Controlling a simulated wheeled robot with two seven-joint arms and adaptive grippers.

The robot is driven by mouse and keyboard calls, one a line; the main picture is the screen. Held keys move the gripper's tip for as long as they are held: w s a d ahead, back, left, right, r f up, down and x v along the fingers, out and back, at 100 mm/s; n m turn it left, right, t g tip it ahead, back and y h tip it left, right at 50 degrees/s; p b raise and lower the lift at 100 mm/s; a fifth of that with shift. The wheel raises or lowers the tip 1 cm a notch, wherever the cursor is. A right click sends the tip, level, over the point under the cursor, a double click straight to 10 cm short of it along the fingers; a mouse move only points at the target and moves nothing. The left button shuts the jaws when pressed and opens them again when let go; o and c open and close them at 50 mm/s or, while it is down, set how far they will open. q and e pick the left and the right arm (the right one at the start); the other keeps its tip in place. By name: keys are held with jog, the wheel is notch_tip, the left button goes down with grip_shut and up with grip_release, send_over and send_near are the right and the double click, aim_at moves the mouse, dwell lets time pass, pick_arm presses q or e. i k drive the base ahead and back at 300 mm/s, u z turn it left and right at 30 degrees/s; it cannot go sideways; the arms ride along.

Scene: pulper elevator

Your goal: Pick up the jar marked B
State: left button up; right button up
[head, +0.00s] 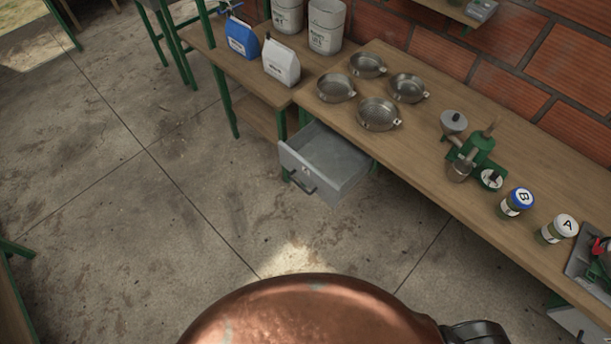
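The jar marked B (517,202) stands upright on the long wooden bench (440,190), towards the right of the head view. It has a blue lid with a white patch bearing the letter B. A similar jar marked A (559,229) with a white lid stands close to its right, with a small gap between them. Neither of my grippers shows in the head view, so nothing is seen touching either jar.
A green hand grinder (473,152) and a small round dial (491,179) stand left of jar B. Several metal pans (379,113) lie farther left. A grey tray (577,264) with tools sits right of jar A. A drawer (325,160) is open below the bench.

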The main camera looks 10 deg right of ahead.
aim_at(506, 209)
jog(key=z, duration=1.6)
jog(key=i, duration=1.05)
jog(key=u, duration=0.3)
